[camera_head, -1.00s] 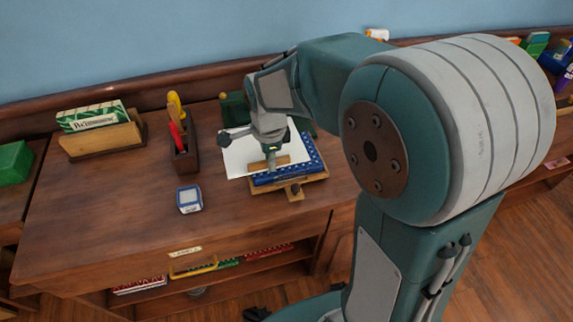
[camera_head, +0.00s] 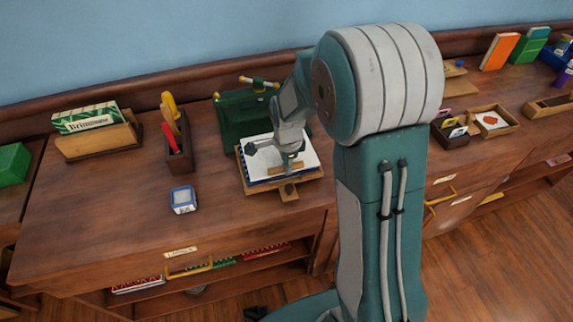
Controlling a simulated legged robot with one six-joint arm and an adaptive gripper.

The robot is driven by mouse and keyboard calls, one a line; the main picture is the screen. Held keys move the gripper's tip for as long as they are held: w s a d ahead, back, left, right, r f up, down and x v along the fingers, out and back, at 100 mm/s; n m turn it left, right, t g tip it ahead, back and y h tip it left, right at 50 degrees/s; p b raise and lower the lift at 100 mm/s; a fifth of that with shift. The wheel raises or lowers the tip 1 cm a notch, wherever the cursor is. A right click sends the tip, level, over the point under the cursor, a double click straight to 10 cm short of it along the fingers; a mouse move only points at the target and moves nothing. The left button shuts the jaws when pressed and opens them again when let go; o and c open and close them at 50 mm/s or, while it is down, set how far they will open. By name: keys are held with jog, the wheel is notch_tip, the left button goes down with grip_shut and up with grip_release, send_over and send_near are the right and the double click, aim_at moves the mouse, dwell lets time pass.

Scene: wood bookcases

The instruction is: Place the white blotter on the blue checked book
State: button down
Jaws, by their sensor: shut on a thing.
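The white blotter (camera_head: 307,154) is a flat white sheet with a tan wooden grip piece on top. It lies over the blue checked book (camera_head: 262,184), covering most of it; a thin blue edge shows along the front. The book rests on a wooden stand (camera_head: 309,177) on the desk. My gripper (camera_head: 287,164) is shut on the blotter at its tan piece, pointing down. My gripper hides part of the sheet, and I cannot tell whether the blotter's full weight rests on the book.
A wooden holder (camera_head: 180,155) with red and yellow handles and a small blue-white block (camera_head: 183,199) stand left. Trays (camera_head: 491,121) lie right.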

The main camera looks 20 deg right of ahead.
jog(key=c, duration=0.8)
grip_release()
jog(key=shift+a+f, duration=0.1)
jog(key=shift+a, duration=0.05)
jog(key=shift+o, duration=0.7)
jog(key=shift+a, duration=0.4)
jog(key=shift+d+r, duration=0.3)
jog(key=shift+r, duration=0.2)
notch_tip(320, 180, up, 10)
jog(key=r, duration=0.1)
jog(key=s+r+n+t, duration=0.2)
jog(key=s+r+n, duration=0.3)
jog(key=s+n, duration=0.4)
jog(key=s+r+n+t, duration=0.3)
jog(key=s+n, duration=0.6)
jog(key=s, duration=0.3)
jog(key=shift+r, duration=0.85)
jog(key=shift+a, duration=0.1)
